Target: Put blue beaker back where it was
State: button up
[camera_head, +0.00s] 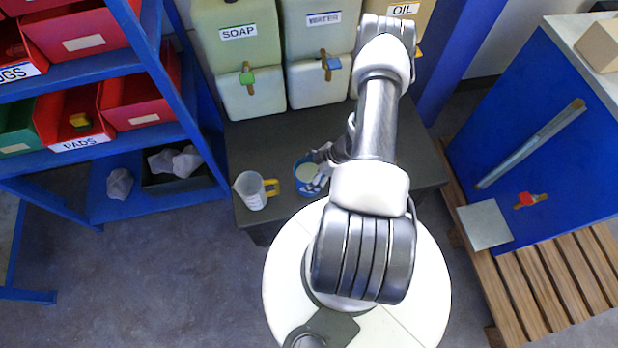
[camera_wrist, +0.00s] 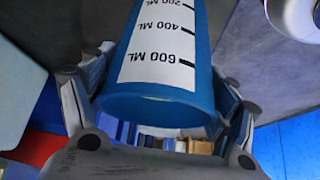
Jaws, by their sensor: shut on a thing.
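The blue beaker (camera_wrist: 205,70) fills the middle of the wrist view, with a white scale marked in ML on its side. In the head view the blue beaker (camera_head: 299,171) shows beside the dark bench front, partly covered by my gripper (camera_head: 321,170). In the wrist view the fingers of my gripper (camera_wrist: 157,98) are on both sides of the beaker and closed around it. I cannot tell whether its base touches the bench.
A clear beaker with a yellow handle (camera_head: 250,191) stands just left of the blue one on the dark bench (camera_head: 262,140). SOAP (camera_head: 238,55) and WATER (camera_head: 318,50) containers stand behind. A blue shelf (camera_head: 150,70) is left. Bench room is free at right.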

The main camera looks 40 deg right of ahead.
jog(key=shift+f+b, duration=0.3)
jog(key=shift+f, duration=1.15)
jog(key=shift+f, duration=0.1)
jog(key=shift+f, duration=0.1)
jog(key=o, duration=1.9)
jog(key=shift+o, duration=0.2)
